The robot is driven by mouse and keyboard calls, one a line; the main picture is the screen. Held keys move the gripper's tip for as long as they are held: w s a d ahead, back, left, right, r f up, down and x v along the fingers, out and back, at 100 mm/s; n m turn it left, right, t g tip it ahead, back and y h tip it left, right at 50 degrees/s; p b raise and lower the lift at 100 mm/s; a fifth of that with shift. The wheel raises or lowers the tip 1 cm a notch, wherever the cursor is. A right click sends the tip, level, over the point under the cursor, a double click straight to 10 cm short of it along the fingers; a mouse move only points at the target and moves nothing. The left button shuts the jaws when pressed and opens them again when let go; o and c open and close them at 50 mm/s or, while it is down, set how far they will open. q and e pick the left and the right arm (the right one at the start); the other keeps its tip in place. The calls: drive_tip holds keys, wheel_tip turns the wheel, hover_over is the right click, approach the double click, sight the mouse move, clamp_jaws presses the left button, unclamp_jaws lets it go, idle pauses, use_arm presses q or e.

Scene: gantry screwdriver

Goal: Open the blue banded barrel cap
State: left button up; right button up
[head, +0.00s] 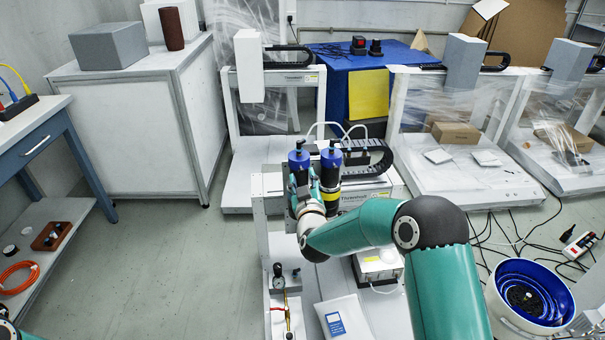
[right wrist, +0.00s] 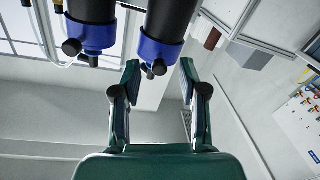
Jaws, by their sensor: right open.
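Two dark barrels with blue caps stand side by side on the gantry. The left barrel's blue cap (head: 298,156) is close to my right gripper (head: 299,188); the other blue cap (head: 330,156) is just right of it, above a yellow band (head: 331,195). My right gripper is open with nothing between its fingers. In the right wrist view, its fingertips (right wrist: 159,68) lie on either side of the nearer blue cap (right wrist: 160,50), and I cannot see contact. The other blue cap (right wrist: 92,36) is at the left there. My arm hides the lower left barrel, so its band is unclear.
A black cable chain (head: 372,158) lies right of the barrels. A blue-lined bucket (head: 528,298) stands on the floor at right. The floor left of the gantry is clear.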

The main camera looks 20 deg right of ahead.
sight(302, 174)
drive_tip(key=shift+w+d, duration=0.15)
drive_tip(key=shift+w, duration=0.65)
drive_tip(key=shift+w+d, duration=0.1)
drive_tip(key=shift+w, duration=0.65)
clamp_jaws()
